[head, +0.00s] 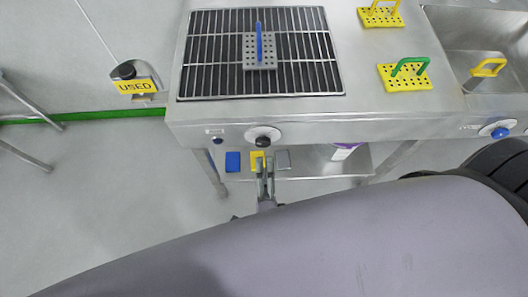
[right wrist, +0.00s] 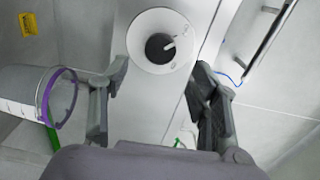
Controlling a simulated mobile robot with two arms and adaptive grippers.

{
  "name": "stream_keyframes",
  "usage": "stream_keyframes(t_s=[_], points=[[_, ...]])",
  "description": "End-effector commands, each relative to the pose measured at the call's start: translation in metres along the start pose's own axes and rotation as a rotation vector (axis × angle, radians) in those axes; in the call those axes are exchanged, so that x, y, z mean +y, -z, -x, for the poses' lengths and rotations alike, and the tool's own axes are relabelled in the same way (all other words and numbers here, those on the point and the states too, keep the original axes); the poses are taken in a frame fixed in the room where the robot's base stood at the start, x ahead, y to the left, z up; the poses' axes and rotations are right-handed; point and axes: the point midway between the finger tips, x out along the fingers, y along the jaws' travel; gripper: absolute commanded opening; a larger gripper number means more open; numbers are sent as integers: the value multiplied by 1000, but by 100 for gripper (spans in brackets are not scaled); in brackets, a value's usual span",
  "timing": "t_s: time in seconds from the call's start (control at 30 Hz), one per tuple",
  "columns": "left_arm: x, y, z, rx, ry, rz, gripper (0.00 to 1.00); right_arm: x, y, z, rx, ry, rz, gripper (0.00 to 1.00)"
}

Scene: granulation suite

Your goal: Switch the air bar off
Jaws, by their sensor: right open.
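A black knob (head: 263,140) on a round white dial sits on the front face of the steel bench, below the slatted grille (head: 190,60). In the right wrist view the knob (right wrist: 160,47) faces me, its white mark pointing to the right and slightly up. My right gripper (head: 264,164) is just below the knob in the head view. In the right wrist view my right gripper (right wrist: 160,75) is open and empty, its fingers apart on either side of the dial's lower part. I see no contact with the knob. My left gripper is not in view.
A grey perforated block (head: 259,62) with a blue handle lies on the grille. A blue knob (head: 500,132) is farther right on the bench front. Yellow perforated blocks (head: 392,84) stand on top. A shelf below holds small coloured items. A "USED" sign (head: 136,87) is left.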

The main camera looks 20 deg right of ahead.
Motion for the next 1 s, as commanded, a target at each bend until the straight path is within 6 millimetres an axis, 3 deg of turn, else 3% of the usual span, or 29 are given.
stream_keyframes(t_s=[0.1, 0.3, 1.0], points=[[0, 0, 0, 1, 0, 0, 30, 0, 0, 24, -1, -2, 1, 56], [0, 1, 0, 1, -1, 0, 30, 0, 0, 46, -2, -1, 1, 56], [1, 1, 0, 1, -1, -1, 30, 3, -2, 50, -12, -4, 14, 56]])
